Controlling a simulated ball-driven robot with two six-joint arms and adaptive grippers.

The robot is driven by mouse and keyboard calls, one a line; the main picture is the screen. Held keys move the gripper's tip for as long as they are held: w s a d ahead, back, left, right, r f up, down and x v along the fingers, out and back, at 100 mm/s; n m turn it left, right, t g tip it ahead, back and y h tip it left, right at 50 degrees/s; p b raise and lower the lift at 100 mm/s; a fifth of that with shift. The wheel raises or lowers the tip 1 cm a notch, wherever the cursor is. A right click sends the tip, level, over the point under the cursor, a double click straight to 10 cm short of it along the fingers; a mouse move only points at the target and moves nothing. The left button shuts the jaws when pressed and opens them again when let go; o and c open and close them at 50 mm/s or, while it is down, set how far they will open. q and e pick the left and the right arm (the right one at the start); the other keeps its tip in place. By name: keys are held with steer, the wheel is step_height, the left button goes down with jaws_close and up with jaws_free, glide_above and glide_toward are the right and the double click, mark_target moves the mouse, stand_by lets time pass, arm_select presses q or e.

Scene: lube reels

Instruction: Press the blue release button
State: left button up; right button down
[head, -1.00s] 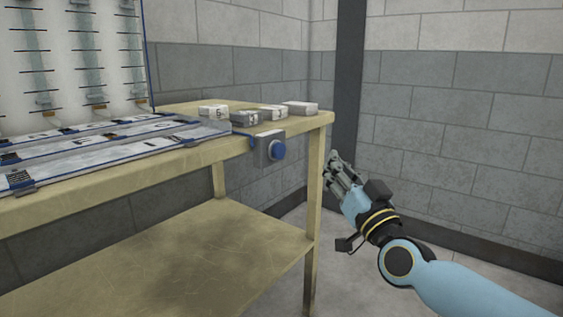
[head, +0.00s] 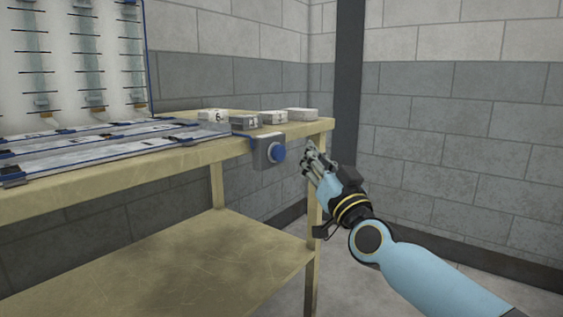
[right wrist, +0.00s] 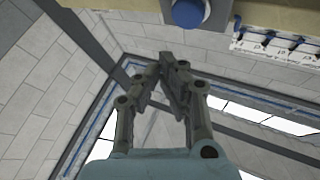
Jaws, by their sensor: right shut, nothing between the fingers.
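The blue release button (head: 278,153) is a round cap on a small grey box (head: 262,152) fixed to the front edge of the table. In the right wrist view the blue button (right wrist: 188,12) is at the top, above the fingertips. My right gripper (head: 308,148) is shut and empty. It is just right of the button in the head view, with a gap between them. In the right wrist view its fingertips (right wrist: 168,62) meet below the button, not touching it. My left gripper is not in view.
The wooden table (head: 180,161) has a lower shelf (head: 200,262). Several small labelled blocks (head: 243,122) lie on its top near the right end. Flat rails (head: 100,145) and an upright panel (head: 75,55) are at the left. A dark post (head: 348,90) stands behind my gripper.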

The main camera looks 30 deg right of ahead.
mark_target(279, 153)
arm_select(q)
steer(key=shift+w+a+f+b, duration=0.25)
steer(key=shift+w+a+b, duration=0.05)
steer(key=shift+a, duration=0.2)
arm_select(e)
steer(key=w, duration=0.1)
steer(key=w+a, duration=0.1)
steer(key=w, duration=0.1)
steer(key=shift+w+a, duration=0.25)
steer(key=shift+w, duration=0.05)
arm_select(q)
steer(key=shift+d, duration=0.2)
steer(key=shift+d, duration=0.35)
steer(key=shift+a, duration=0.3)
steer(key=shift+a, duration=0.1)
arm_select(e)
steer(key=shift+w, duration=0.1)
